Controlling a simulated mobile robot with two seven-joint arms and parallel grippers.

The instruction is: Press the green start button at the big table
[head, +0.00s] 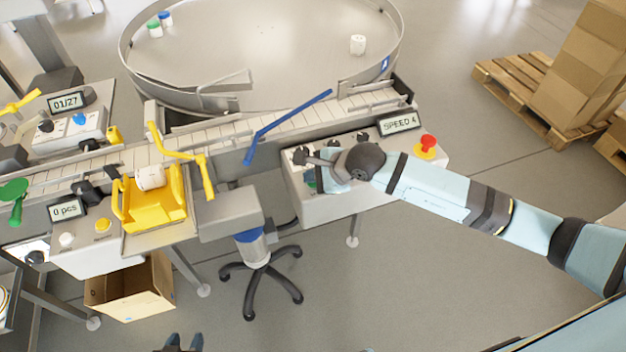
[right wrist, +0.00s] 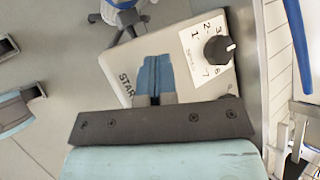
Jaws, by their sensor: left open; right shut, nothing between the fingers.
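The control box (head: 295,190) at the big round table (head: 270,40) carries a "SPEED 4" display (head: 398,124). My right gripper (head: 314,176) is over the left part of its panel. In the right wrist view its blue fingers (right wrist: 155,76) are shut and empty, pointing onto the panel beside the printed "START" label (right wrist: 126,88). The green start button is not visible; the gripper hides that spot, and I cannot tell whether the fingers touch it. A black speed dial (right wrist: 218,49) is to the right of the fingers. My left gripper (head: 185,342) is open at the bottom edge, away from the box.
A red stop button (head: 427,142) on a yellow base is at the box's right end. A blue lever (head: 285,128) reaches over the conveyor (head: 245,122) behind it. A yellow fixture (head: 155,212), a stool (head: 258,270) and an open carton (head: 130,290) stand to the left.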

